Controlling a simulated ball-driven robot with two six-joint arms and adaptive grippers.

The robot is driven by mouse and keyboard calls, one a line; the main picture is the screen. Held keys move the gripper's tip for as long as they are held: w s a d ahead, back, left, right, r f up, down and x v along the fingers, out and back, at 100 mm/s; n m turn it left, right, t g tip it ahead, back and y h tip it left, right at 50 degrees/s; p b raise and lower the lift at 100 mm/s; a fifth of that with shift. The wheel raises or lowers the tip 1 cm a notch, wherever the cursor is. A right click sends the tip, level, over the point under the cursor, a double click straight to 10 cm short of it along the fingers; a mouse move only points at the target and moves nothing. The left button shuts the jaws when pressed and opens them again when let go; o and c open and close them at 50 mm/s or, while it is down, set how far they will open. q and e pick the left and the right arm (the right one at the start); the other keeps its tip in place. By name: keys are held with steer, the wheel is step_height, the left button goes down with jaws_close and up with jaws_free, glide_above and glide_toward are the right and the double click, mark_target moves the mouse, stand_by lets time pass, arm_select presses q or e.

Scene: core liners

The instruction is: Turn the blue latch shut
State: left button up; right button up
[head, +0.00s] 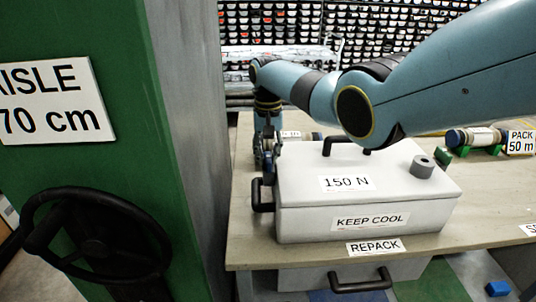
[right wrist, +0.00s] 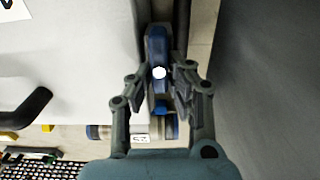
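The blue latch (right wrist: 157,45) shows in the right wrist view as a long dark blue bar with a white hexagonal pivot, beside the end wall of the white box (right wrist: 75,60). My right gripper (right wrist: 160,88) has its two fingers apart, one on each side of the latch; I cannot tell whether they touch it. In the head view my right gripper (head: 266,160) points down at the left end of the white box (head: 420,217), which is labelled KEEP COOL, and largely hides the latch. My left gripper is not in view.
A green and grey pillar (head: 185,130) with a black handwheel (head: 90,235) stands close left of the bench (head: 240,245). The box has a black side handle (head: 262,196). A tube (head: 470,138) lies on a green cradle at right. Racks fill the back wall.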

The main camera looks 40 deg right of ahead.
jaws_close()
steer(key=shift+a+n, duration=0.1)
steer(key=shift+n, duration=0.6)
steer(key=shift+w+a+n+p, duration=0.15)
steer(key=shift+n+p, duration=0.35)
steer(key=shift+n, duration=0.7)
steer(key=n, duration=0.2)
steer(key=n+p, duration=0.1)
steer(key=n, duration=0.2)
steer(key=shift+a, duration=0.4)
steer(key=shift+s+a+n+p, duration=0.2)
steer(key=shift+n+p, duration=0.2)
steer(key=shift+n, duration=1.15)
steer(key=shift+s+a+n+p, duration=0.15)
steer(key=shift+n+p, duration=0.2)
steer(key=shift+n, duration=1.15)
steer(key=shift+s+a+n+p, duration=0.15)
steer(key=shift+n+p, duration=0.25)
steer(key=shift+n, duration=1.15)
steer(key=shift+w, duration=0.1)
